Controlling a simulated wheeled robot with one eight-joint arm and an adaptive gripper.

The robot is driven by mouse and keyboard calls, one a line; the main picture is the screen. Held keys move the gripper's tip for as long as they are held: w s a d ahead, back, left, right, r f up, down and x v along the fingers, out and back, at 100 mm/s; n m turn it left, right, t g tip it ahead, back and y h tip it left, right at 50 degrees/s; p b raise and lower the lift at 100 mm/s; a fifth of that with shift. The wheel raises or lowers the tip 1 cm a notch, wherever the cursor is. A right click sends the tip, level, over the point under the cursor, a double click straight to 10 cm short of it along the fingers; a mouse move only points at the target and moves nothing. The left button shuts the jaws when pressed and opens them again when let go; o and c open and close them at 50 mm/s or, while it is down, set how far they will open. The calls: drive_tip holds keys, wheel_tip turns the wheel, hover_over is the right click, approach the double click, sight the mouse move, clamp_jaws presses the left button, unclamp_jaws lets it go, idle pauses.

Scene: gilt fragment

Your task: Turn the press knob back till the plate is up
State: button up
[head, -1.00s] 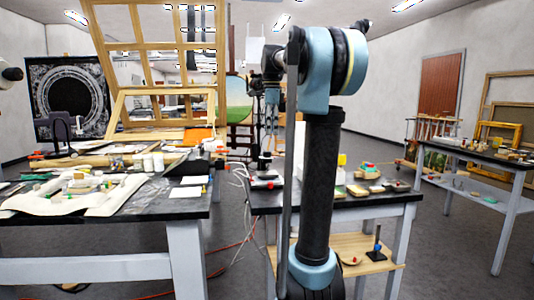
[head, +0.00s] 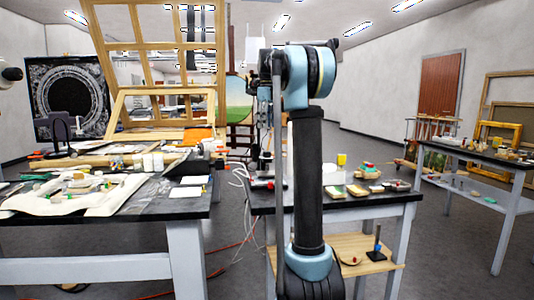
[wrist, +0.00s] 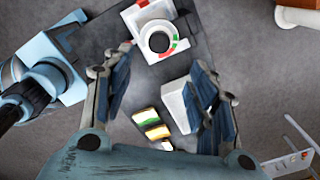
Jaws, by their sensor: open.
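In the wrist view, the press (wrist: 143,16) is a pale device with a round dark-topped knob (wrist: 159,41). Red, white and green marks ring the knob. My gripper (wrist: 161,66) is open, its two fingers spread below and to either side of the knob in the picture. Nothing is between the fingers, and I see no contact with the knob. In the head view, the press (head: 262,184) is a small shape at the left end of the dark bench, partly behind my arm. The height of its plate cannot be told.
The dark bench (head: 375,199) also holds small coloured blocks (head: 368,172) and a yellow-topped bottle (head: 341,159). A pale block (wrist: 173,106) lies near my right finger. A cluttered table (head: 130,211) stands left; cables hang between the two. Another table (head: 510,162) stands right.

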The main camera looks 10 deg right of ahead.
sight(267, 154)
wheel_tip(267, 154, down, 13)
drive_tip(key=shift+r, duration=0.15)
idle(0.4)
drive_tip(key=c, duration=1.1)
